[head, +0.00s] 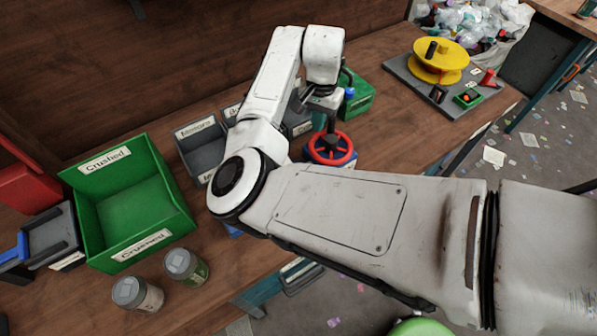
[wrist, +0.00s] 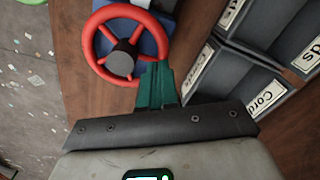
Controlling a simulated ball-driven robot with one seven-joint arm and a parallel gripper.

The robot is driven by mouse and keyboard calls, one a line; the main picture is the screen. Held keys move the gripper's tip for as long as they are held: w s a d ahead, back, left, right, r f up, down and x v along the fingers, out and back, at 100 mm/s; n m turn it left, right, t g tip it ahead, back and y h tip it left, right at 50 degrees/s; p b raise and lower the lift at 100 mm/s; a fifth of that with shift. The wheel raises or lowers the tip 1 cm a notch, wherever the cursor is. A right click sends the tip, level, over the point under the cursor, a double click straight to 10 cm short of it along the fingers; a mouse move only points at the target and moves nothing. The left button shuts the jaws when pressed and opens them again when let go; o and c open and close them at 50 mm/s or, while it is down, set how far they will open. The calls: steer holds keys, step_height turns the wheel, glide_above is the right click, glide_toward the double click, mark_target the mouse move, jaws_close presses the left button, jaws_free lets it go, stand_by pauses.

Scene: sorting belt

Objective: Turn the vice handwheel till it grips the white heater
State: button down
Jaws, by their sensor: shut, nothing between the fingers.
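The red vice handwheel (head: 331,147) is at the bench's front edge in the head view, just below my wrist. In the wrist view the handwheel (wrist: 124,62) shows with its red rim, spokes and dark hub with a grey cap. Part of the blue vice body (wrist: 172,30) shows behind it. My gripper (wrist: 156,68) has its teal fingers shut together and empty, with the tips beside the rim's lower right part; I cannot tell whether they touch it. In the head view my gripper (head: 330,127) is over the wheel. I cannot make out the white heater or the jaws.
A green "Crushed" bin (head: 130,205) and two jars (head: 185,266) stand at the left. Grey labelled bins (head: 203,148) are behind my arm, and in the wrist view grey bins (wrist: 262,65) lie close right of the fingers. A yellow spool (head: 440,62) stands at the right.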

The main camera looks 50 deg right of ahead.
steer(key=shift+a+r, duration=0.1)
steer(key=shift+a, duration=0.15)
step_height(320, 180, up, 9)
steer(key=p, duration=0.7)
steer(key=shift+p, duration=0.4)
steer(key=shift+s+d, duration=0.1)
steer(key=s+d+f+n+h+b, duration=0.35)
steer(key=s+d+h, duration=0.2)
steer(key=s, duration=0.25)
steer(key=s+a+f+n+y, duration=0.1)
steer(key=s+a+f+n, duration=0.2)
steer(key=a, duration=0.4)
steer(key=s+a+f+n+y+b, duration=0.1)
steer(key=s+a+f+n+y, duration=0.1)
steer(key=s+a+f+n, duration=0.2)
steer(key=s+a+f+n+t+y+b, duration=0.1)
steer(key=s+a+f+n, duration=0.3)
steer(key=s+a, duration=0.4)
steer(key=a+f+y, duration=0.1)
steer(key=a, duration=0.3)
